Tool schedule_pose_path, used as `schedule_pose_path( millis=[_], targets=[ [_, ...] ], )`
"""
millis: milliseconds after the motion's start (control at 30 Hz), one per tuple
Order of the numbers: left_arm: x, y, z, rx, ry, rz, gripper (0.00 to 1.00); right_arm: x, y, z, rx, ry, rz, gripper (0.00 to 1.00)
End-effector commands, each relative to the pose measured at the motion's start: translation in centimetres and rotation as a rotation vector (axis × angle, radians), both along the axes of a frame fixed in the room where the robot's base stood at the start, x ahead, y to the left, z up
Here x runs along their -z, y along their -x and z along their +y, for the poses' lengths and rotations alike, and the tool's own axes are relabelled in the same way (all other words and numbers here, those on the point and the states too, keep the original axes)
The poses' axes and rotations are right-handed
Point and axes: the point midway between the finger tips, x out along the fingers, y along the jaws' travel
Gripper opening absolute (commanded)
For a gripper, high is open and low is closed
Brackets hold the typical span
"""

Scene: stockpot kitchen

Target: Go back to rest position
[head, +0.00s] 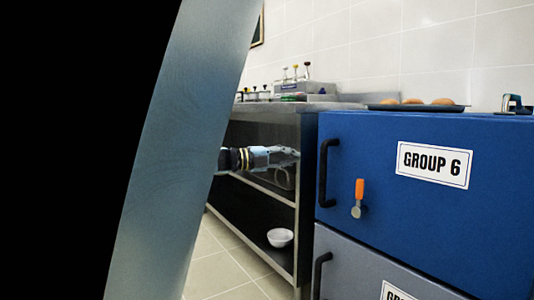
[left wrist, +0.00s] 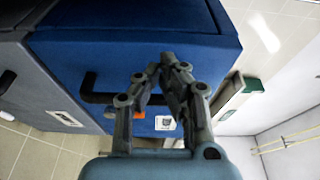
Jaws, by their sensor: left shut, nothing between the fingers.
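My left gripper (head: 290,155) reaches in from the left in the head view, in front of the steel shelf unit and left of the blue cabinet. In the left wrist view its fingers (left wrist: 168,65) come together at the tips, shut and empty. The blue cabinet (left wrist: 120,55) lies beyond the fingers there, its black handle partly hidden by them. I cannot tell whether the fingers touch anything. My right gripper is not in view.
The blue cabinet (head: 375,150), labelled GROUP 6, has a black handle (head: 324,172) and an orange-handled latch (head: 359,190). A grey cabinet (head: 350,262) is below it. A dark tray (head: 380,107) with bread sits on top. A white bowl (head: 280,238) stands on the lower shelf (head: 250,228).

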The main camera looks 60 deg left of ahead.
Motion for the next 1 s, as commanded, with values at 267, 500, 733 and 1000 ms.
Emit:
schedule_pose_path(
  millis=[267,500,733,1000],
  targets=[
    [-0.2,3.5,3.6,-0.001,-0.002,-0.001,0.0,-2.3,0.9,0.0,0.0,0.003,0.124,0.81],
    [0.0,4.5,4.4,0.0,-0.001,0.0,0.0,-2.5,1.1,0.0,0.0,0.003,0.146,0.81],
    [0.9,4.9,4.3,0.001,0.002,0.017,0.0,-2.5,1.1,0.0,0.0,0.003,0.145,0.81],
    [14.4,9.4,-3.4,0.062,0.169,0.164,0.0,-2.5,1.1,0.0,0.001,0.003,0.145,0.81]
  ],
)
